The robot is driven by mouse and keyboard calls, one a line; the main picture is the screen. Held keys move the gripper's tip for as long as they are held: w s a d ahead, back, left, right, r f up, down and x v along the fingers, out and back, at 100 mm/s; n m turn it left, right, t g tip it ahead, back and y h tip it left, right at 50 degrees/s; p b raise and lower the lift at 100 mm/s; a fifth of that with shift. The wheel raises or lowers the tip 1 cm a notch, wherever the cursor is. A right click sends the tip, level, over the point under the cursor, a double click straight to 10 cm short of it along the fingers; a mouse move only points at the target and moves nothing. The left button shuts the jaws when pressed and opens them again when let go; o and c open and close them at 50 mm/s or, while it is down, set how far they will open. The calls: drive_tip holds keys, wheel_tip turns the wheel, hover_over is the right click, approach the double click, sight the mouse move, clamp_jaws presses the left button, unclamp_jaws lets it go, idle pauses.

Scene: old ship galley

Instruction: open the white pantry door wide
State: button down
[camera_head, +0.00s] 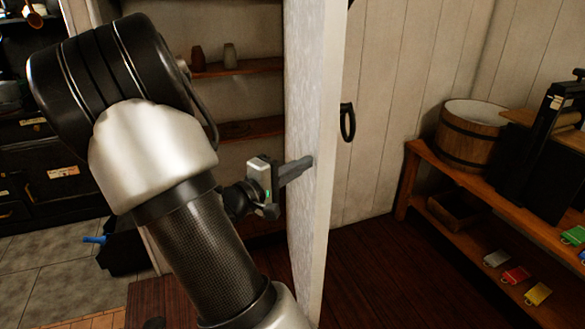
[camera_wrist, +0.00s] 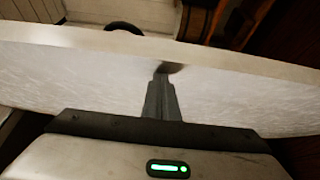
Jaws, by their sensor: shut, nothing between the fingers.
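The white pantry door (camera_head: 309,110) stands open, seen nearly edge-on in the head view, with shelves showing to its left. A black ring handle (camera_head: 347,122) sticks out from its right side. In the wrist view the door's broad face (camera_wrist: 70,85) spans the picture, with the handle (camera_wrist: 124,28) beyond its edge. My gripper (camera_head: 308,162) is shut and empty, on the left side of the door, opposite the handle side. Its fingertips are at the door's face and seem to touch it; in the wrist view the gripper (camera_wrist: 161,75) points at that face.
Pantry shelves (camera_head: 238,129) with small jars stand behind the door's left side. At right a wooden shelf unit (camera_head: 480,198) carries a wooden bucket (camera_head: 468,138) and small coloured items. A dark stove (camera_head: 40,160) is at far left. Dark floor (camera_head: 375,275) right of the door is clear.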

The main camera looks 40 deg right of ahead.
drive_tip(key=shift+s+d, duration=0.5)
drive_tip(key=shift+d, duration=0.05)
drive_tip(key=s+a, duration=0.4)
drive_tip(key=a, duration=0.7)
drive_tip(key=shift+s, duration=0.1)
